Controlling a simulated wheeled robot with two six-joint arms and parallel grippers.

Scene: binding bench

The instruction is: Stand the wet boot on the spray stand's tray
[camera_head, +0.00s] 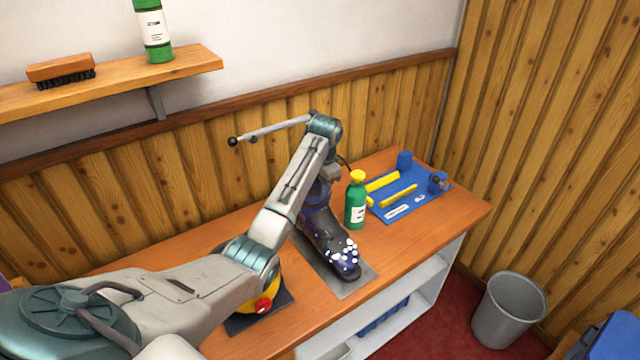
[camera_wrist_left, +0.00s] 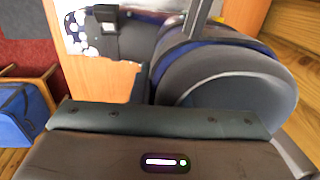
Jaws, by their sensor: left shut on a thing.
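The wet boot (camera_head: 322,232) is dark grey and blue, with white drops over its toe. It looks upright, its toe pointing toward the front edge of the bench. My left gripper (camera_head: 328,177) is shut on its upper part, and the fingertips are mostly hidden. The boot's shaft (camera_wrist_left: 228,88) fills the right of the left wrist view, with the spotted toe at upper left. A flat grey plate (camera_head: 357,290), which looks like the tray, lies under the boot. I cannot tell whether the sole touches it. My right gripper is out of view.
A green bottle with a yellow cap (camera_head: 356,205) stands close right of the boot. A blue mat (camera_head: 405,212) with yellow tools lies beyond it. A yellow device with a red knob (camera_head: 264,305) sits left, partly behind my arm. A grey bin (camera_head: 508,312) stands on the floor.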

